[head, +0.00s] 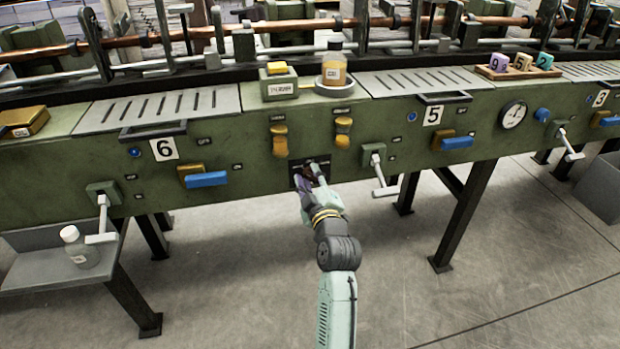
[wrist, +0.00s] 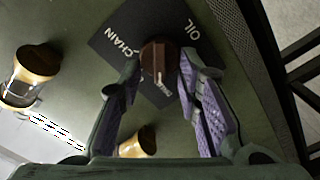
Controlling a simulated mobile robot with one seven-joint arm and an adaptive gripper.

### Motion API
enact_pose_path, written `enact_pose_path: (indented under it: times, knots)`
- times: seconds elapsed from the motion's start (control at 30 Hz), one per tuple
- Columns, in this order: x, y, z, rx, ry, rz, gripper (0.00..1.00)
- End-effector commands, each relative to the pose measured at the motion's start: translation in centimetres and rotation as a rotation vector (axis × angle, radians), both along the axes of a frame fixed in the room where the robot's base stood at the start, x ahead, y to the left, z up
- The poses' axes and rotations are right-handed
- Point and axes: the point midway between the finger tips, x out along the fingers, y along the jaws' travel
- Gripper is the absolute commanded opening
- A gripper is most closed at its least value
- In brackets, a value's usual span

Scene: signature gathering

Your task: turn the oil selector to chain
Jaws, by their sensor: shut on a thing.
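The oil selector is a dark brown round knob (wrist: 160,58) on a black label plate (wrist: 122,24) on the green machine front. In the wrist view, CHAIN is readable left of the knob and OIL at its upper right. A short white mark shows at the knob's lower edge, away from CHAIN; lettering below is partly hidden and unreadable. My gripper (wrist: 160,66) has a finger on each side of the knob and is shut on it. In the head view, my gripper (head: 309,177) is at the plate (head: 298,181) and mostly hides the knob.
A white crank lever (head: 383,180) is close on the right. Blue-handled levers (head: 206,180) lie farther along the front. An oil bottle (head: 334,65) stands on top. The floor in front is clear.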

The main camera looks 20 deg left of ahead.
Motion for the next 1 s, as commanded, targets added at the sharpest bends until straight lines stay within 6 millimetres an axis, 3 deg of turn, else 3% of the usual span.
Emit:
enact_pose_path:
  times: [0.1, 0.47, 1.0]
  knots:
    - [0.00, -0.02, 0.01, 0.000, 0.000, 0.000, 0.03]
    - [0.04, -0.08, 0.09, 0.053, 0.035, -0.001, 0.03]
    - [0.30, -0.46, 0.42, 0.421, 0.284, -0.002, 0.03]
